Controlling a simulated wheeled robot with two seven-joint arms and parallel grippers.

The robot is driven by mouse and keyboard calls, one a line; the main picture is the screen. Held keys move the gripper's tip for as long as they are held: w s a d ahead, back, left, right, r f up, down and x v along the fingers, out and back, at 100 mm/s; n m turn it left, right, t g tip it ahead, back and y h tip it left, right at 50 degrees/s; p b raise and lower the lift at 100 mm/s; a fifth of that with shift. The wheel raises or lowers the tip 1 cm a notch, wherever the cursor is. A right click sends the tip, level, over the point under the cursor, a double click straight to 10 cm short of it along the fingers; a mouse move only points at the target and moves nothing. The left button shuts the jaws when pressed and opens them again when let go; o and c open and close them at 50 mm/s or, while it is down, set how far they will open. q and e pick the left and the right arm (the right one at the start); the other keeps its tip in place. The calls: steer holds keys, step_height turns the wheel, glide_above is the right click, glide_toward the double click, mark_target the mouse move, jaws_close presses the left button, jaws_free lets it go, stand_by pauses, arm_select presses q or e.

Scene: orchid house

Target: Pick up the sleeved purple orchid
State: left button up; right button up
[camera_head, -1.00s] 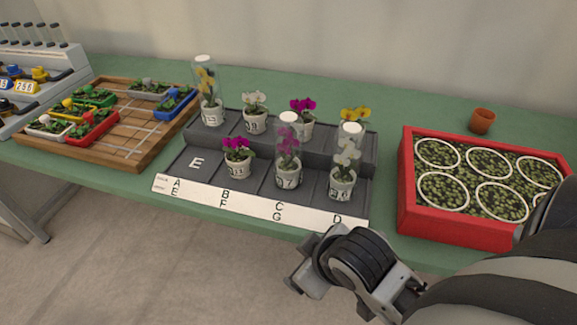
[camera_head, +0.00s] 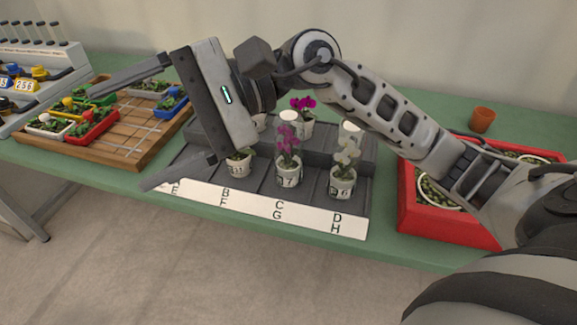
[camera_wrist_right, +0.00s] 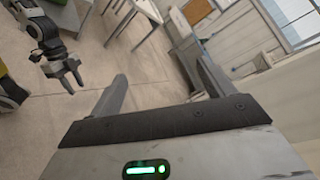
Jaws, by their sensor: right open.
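The sleeved purple orchid (camera_head: 288,150) stands upright in a white pot marked 7 on the dark stepped rack (camera_head: 312,196), in the front row above label G. Its clear sleeve has a white top. My right gripper (camera_head: 108,140) is open and empty, to the left of this orchid, over the rack's left end and the wooden tray. Its fingers point left, apart from the orchid. In the right wrist view, its two fingers are spread with nothing between them. A gripper that appears to be my left one (camera_wrist_right: 66,75) shows there, small, above the floor.
A sleeved white orchid (camera_head: 345,158) stands close on the right. An unsleeved magenta orchid (camera_head: 302,105) is behind, and another pot (camera_head: 239,163) is left, partly hidden by my gripper. A red crate (camera_head: 440,220) is at right. A wooden tray (camera_head: 140,140) is at left.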

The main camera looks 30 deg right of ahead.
steer(key=w+d+f+n+h, duration=0.2)
steer(key=d+f+n+h, duration=0.1)
steer(key=d+h, duration=0.15)
steer(key=n+t+h, duration=0.3)
steer(key=h, duration=0.9)
glide_toward(291, 117)
steer(key=x, duration=0.7)
steer(key=shift+w+d+f, duration=0.1)
steer(key=shift+w+f, duration=0.1)
steer(key=shift+f, duration=0.1)
steer(key=shift+p+x, duration=0.65)
steer(key=shift+x, duration=2)
steer(key=shift+s, duration=0.15)
steer(key=c, duration=1.5)
steer(key=shift+o, duration=0.2)
